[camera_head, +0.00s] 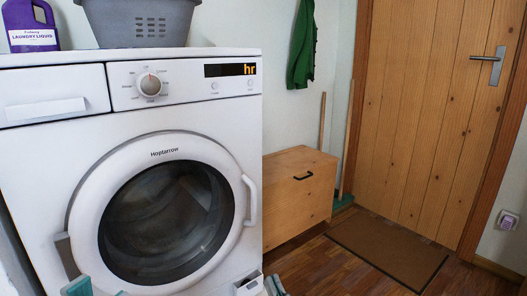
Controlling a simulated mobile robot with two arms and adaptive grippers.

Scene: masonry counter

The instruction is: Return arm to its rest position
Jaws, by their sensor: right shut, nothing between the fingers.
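My right gripper (274,286) shows only as small grey-teal fingertips at the bottom edge, just right of the washing machine's lower right corner. The fingertips are close together with nothing between them. The rest of the right arm is out of view. A teal piece (79,287) at the bottom left, in front of the machine, looks like part of my left gripper. Too little of it shows to tell its state. The white washing machine (185,100) fills the left half, its round door (165,215) closed and its panel lit.
A purple laundry liquid bottle (31,26) and a grey basket (138,24) stand on the machine. A wooden cabinet (298,197) stands to its right. A brown mat (388,250) lies before a closed wooden door (425,120). The floor between is clear.

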